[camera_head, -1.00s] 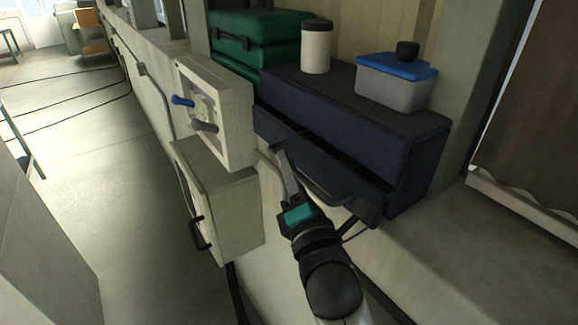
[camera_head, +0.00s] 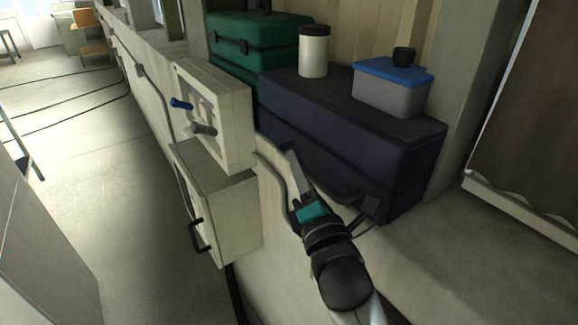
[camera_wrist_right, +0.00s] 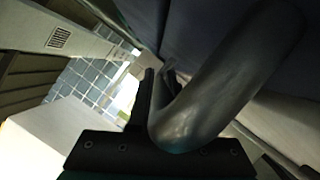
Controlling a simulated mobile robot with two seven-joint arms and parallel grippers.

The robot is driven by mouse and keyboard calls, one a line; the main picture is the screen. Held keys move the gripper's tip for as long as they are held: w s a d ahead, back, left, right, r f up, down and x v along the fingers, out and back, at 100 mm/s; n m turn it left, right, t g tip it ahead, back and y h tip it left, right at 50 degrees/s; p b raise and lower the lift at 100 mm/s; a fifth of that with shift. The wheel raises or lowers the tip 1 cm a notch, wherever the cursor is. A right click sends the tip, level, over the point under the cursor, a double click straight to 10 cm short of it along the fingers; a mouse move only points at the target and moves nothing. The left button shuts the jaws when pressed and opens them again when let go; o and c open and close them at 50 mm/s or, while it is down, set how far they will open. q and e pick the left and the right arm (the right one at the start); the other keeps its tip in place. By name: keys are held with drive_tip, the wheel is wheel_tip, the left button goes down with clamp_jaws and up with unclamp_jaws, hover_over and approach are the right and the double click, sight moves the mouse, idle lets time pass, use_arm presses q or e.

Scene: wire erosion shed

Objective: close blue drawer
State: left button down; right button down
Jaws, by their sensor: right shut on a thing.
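A dark blue drawer unit (camera_head: 405,165) stands on the ledge at the right of the head view. Its blue drawer (camera_head: 325,160) faces the front left and appears flush or nearly flush with the body. My right gripper (camera_head: 299,185) is at the drawer front, shut on the dark drawer handle. In the right wrist view the handle (camera_wrist_right: 222,80) is a thick curved grey bar between the fingers (camera_wrist_right: 155,100). My gripper and arm hide part of the drawer front. My left gripper is not in view.
A white canister (camera_head: 314,52) and a grey box with a blue lid (camera_head: 390,95) stand on the unit. A green case (camera_head: 250,50) is behind it. Pale wall boxes with levers (camera_head: 215,115) and a handle (camera_head: 198,236) are at the left. The ledge at the right is clear.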

drive_tip(key=shift+w+d+r, duration=0.1)
drive_tip(key=shift+d+r, duration=0.05)
drive_tip(key=c, duration=1.3)
unclamp_jaws()
drive_tip(key=o, duration=0.5)
drive_tip(key=shift+w+d, duration=0.1)
drive_tip(key=shift+c, duration=0.2)
drive_tip(key=b+v, duration=0.3)
drive_tip(key=v, duration=1.2)
drive_tip(key=shift+s+b, duration=0.25)
drive_tip(key=shift+b, duration=0.15)
